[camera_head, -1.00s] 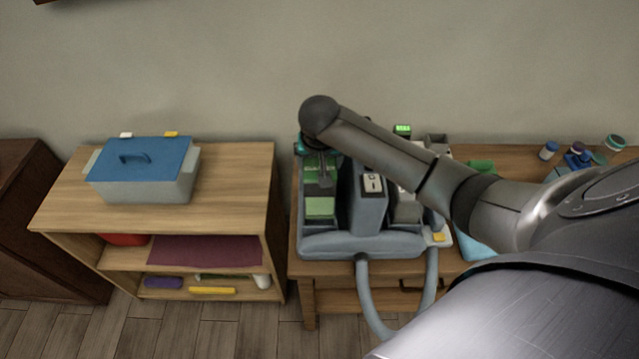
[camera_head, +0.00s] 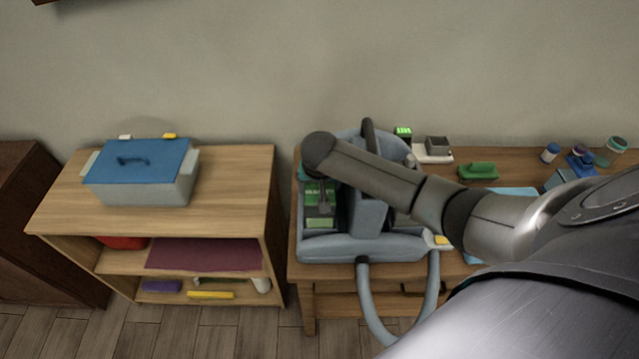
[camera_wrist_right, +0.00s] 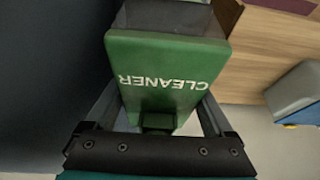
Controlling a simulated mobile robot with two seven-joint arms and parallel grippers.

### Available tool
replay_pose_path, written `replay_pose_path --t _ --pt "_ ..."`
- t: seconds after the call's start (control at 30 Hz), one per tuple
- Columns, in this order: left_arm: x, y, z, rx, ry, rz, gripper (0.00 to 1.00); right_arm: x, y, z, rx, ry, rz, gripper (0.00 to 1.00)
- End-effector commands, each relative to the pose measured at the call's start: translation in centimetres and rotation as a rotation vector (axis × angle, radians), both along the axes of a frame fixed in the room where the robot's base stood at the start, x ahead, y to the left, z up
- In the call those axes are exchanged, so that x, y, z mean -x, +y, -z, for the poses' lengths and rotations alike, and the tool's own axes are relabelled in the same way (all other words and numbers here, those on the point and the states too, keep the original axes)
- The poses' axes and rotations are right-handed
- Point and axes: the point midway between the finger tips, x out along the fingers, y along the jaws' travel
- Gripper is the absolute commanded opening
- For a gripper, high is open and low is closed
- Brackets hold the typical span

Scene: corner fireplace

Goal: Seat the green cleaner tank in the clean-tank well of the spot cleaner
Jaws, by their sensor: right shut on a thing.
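The green cleaner tank (camera_head: 320,222) is at the left side of the grey-blue spot cleaner (camera_head: 345,248), in line with the well there. My right gripper (camera_head: 322,188) comes down on it from above. In the right wrist view the tank (camera_wrist_right: 165,75) shows white "CLEANER" lettering and sits between the two fingers of my right gripper (camera_wrist_right: 160,118), which is shut on it. The arm and the cleaner's body partly hide the tank and well, so I cannot tell how deep the tank sits. My left gripper is not in view.
The spot cleaner stands on a wooden table (camera_head: 530,160), its hose (camera_head: 365,300) hanging in front. A green brush-like item (camera_head: 478,172), jars (camera_head: 550,152) and a green-lit device (camera_head: 403,133) stand behind and to the right. A shelf (camera_head: 240,190) with a blue-lidded box (camera_head: 145,175) is left.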

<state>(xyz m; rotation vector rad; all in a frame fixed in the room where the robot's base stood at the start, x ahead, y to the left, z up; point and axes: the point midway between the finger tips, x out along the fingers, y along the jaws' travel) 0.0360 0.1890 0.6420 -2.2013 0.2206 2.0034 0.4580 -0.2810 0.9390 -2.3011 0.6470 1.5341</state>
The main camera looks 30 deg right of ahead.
Motion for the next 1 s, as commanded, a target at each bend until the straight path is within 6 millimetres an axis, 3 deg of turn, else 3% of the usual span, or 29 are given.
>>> replay_pose_path --t 0.13,0.53,1.0 --pt "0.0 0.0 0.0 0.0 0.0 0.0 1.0 0.1 0.0 0.1 0.0 0.001 0.0 1.0" --pt "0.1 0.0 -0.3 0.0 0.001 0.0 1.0 0.3 0.2 -0.9 0.0 0.001 -0.001 1.0" --pt "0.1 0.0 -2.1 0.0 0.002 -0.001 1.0 2.7 1.7 -8.1 -0.001 0.0 0.0 1.0"
